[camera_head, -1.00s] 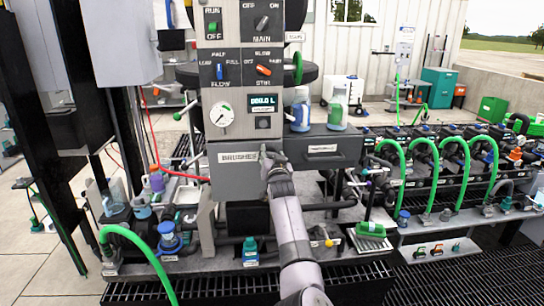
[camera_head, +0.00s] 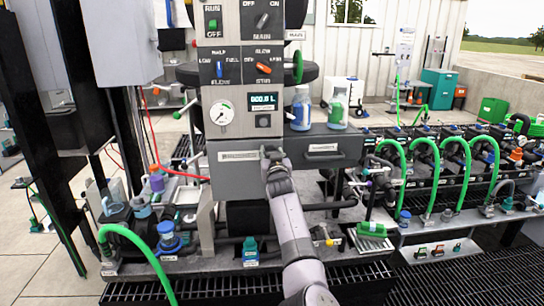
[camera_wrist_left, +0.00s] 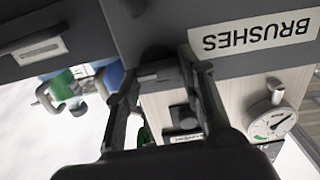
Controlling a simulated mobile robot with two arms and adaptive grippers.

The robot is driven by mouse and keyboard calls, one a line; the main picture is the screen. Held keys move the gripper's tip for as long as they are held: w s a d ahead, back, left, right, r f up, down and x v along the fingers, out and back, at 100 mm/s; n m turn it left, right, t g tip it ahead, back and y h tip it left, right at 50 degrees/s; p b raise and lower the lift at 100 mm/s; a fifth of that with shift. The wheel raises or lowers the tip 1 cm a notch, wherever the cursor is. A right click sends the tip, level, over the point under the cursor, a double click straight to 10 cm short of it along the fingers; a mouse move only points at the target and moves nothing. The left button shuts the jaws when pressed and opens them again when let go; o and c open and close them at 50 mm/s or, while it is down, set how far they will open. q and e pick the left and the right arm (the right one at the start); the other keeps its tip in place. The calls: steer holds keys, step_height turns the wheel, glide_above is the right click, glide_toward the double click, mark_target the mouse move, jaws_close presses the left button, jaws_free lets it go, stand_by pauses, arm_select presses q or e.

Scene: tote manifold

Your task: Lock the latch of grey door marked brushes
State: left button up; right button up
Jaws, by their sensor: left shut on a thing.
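The grey door marked brushes (camera_head: 228,180) is closed on the front of the control column, below the gauge and display. Its label (camera_wrist_left: 255,36) reads BRUSHES upside down in the left wrist view. My left gripper (camera_head: 273,158) is at the door's upper right corner, shut on a small part there that I take to be the latch. The fingers (camera_wrist_left: 160,75) reach the door's edge in the left wrist view. The latch itself is mostly hidden by the fingers, so its position cannot be told. My right gripper is not in view.
A dark drawer (camera_head: 335,149) with a handle is right of the door. Two bottles, one blue (camera_head: 301,108) and one green (camera_head: 338,108), stand on top of it. A gauge (camera_head: 221,112) is above the door. Green hoses (camera_head: 425,165) line the right side.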

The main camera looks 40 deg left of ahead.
arm_select(q)
steer(key=o, duration=1.1)
steer(key=shift+o, duration=0.2)
steer(key=v, duration=0.7)
steer(key=shift+s+d, duration=0.15)
steer(key=shift+d, duration=0.1)
